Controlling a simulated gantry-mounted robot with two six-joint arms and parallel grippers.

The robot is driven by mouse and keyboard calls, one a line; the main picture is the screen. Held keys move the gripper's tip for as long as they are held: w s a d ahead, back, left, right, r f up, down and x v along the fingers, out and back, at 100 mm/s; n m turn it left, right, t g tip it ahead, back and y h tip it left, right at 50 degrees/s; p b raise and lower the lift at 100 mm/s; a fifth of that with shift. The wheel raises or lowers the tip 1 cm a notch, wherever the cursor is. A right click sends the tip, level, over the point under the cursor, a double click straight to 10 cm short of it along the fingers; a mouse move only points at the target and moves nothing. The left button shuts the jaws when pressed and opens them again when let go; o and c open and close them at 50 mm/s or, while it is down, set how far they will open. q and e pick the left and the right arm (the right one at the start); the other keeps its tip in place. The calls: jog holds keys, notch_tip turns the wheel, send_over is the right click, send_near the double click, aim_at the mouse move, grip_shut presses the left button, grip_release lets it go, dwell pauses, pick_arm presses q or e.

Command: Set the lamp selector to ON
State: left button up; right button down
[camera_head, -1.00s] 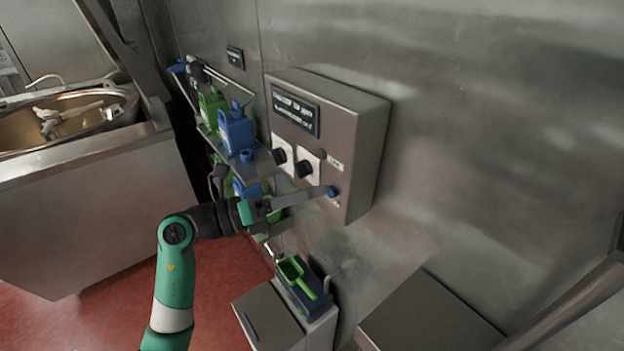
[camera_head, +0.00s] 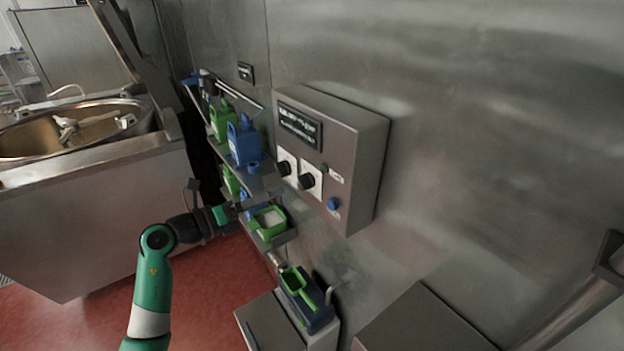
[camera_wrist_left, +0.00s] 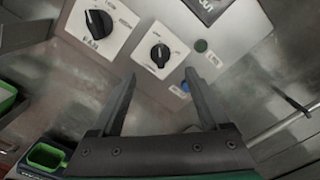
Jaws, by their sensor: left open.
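The grey control box (camera_head: 360,150) is fixed to the steel wall. It carries two black rotary selectors on white plates, a left selector (camera_head: 284,168) and a right selector (camera_head: 306,181). The left selector also shows in the left wrist view (camera_wrist_left: 98,24), its plate seeming to read FAN. The right selector (camera_wrist_left: 160,55) has small lettering that I cannot read, so I cannot confirm which is the lamp selector. My left gripper (camera_wrist_left: 160,77) is open and empty, pointing towards the right selector, apart from the box. In the head view its fingers (camera_head: 250,203) are left of and below the box.
The box also bears a green button or light (camera_head: 324,168) and a blue button (camera_head: 333,204). A shelf with green and blue containers (camera_head: 243,142) stands close left.

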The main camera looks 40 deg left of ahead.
aim_at(300, 184)
pick_arm(q)
jog(key=shift+x, duration=3.55)
grip_shut()
